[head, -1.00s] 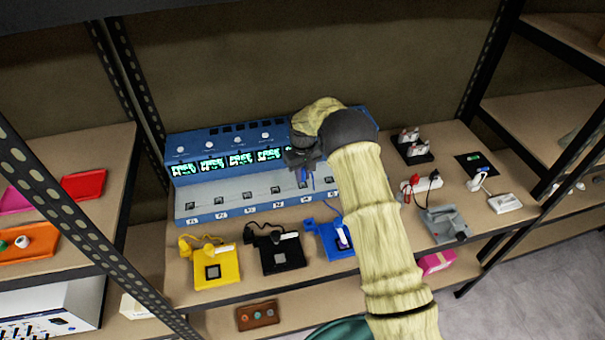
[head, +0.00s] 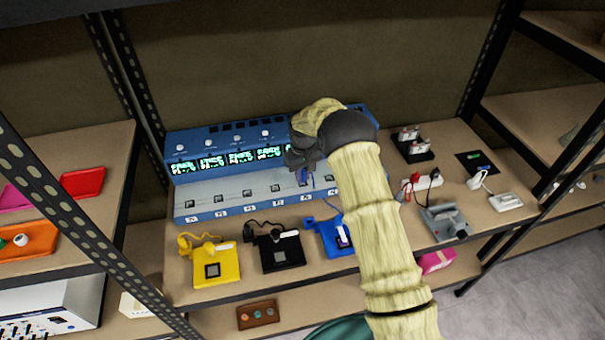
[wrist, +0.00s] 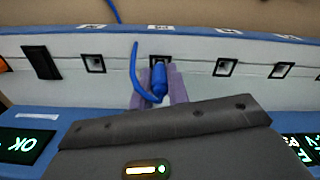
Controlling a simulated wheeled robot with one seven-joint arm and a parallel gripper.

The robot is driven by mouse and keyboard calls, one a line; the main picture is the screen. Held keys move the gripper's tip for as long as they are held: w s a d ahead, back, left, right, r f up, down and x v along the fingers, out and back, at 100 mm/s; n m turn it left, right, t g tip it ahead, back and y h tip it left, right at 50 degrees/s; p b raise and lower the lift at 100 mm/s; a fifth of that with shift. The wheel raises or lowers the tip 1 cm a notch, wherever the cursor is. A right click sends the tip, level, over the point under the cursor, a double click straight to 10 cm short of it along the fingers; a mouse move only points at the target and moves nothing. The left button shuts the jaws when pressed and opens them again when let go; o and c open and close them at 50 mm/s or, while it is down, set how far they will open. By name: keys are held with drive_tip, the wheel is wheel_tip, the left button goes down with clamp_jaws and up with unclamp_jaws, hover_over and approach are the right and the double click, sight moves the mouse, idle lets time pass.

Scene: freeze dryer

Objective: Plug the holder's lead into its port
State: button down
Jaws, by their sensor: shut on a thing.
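The blue holder (head: 336,236) lies on the shelf in front of the blue and grey unit (head: 250,187). In the wrist view, my gripper (wrist: 160,88) has its purple fingers shut on the blue plug (wrist: 159,80) of the holder's lead. The plug's tip is at a square port (wrist: 159,60) in the pale row, lined up with it. I cannot tell how far in it sits. The blue lead (wrist: 136,68) loops from the plug's near end and runs up past the unit's edge. In the head view, my gripper (head: 304,172) partly hides the unit's right side.
A yellow holder (head: 222,268) and a black holder (head: 290,255) lie left of the blue one. Other ports (wrist: 226,67) flank the plug.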

sight(303, 172)
drive_tip(key=shift+f+b, duration=0.35)
drive_tip(key=shift+f, duration=0.3)
drive_tip(key=c, duration=1.3)
unclamp_jaws()
wheel_tip(303, 172, up, 18)
drive_tip(key=shift+f+b, duration=0.25)
drive_tip(key=shift+b, duration=0.6)
